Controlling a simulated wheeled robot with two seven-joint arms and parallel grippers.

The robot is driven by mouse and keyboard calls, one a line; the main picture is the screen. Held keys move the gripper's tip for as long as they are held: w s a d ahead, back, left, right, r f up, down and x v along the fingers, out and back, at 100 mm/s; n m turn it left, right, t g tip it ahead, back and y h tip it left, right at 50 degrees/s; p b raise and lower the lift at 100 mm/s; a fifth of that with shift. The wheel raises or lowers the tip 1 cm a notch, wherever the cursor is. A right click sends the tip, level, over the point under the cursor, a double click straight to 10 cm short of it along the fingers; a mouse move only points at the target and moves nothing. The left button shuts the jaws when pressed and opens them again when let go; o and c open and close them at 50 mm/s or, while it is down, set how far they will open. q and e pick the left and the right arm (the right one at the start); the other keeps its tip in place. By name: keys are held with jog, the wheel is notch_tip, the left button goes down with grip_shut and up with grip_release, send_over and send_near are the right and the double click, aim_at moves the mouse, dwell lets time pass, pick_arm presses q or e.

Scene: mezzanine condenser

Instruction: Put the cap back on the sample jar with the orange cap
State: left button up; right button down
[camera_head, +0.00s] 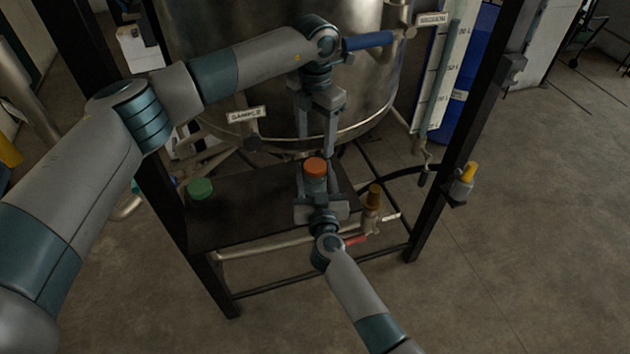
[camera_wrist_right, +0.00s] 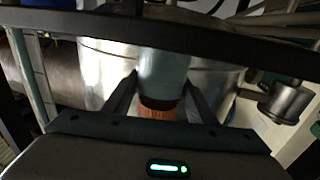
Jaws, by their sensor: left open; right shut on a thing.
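The sample jar (camera_head: 316,185) is a pale blue-grey jar standing upright at the black shelf, with the orange cap (camera_head: 315,167) at its top. My right gripper (camera_head: 318,197) comes from the front and is shut on the jar's body. In the right wrist view the jar (camera_wrist_right: 163,77) is between the two fingers, with the orange cap (camera_wrist_right: 158,113) at its lower end; a dark band lies between them. My left gripper (camera_head: 316,155) points down from above, open, its fingertips close around or just behind the cap. Whether they touch it, and whether the cap is seated, I cannot tell.
A green round lid (camera_head: 200,188) is at the left of the black shelf (camera_head: 245,205). A large steel tank (camera_head: 270,85) stands behind, with a SAMPLE label (camera_head: 246,115). An amber-topped fitting (camera_head: 374,197) and red handle (camera_head: 356,239) are right of the jar. Frame posts flank the shelf.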

aim_at(315, 165)
pick_arm(q)
jog(key=n, duration=0.3)
jog(key=shift+f, duration=0.1)
dwell(0.4)
jog(key=shift+f, duration=3.9)
jog(key=c, duration=1.1)
jog(key=o, duration=1.2)
jog(key=shift+o, duration=0.2)
jog(key=shift+r, duration=0.15)
notch_tip(315, 165, up, 12)
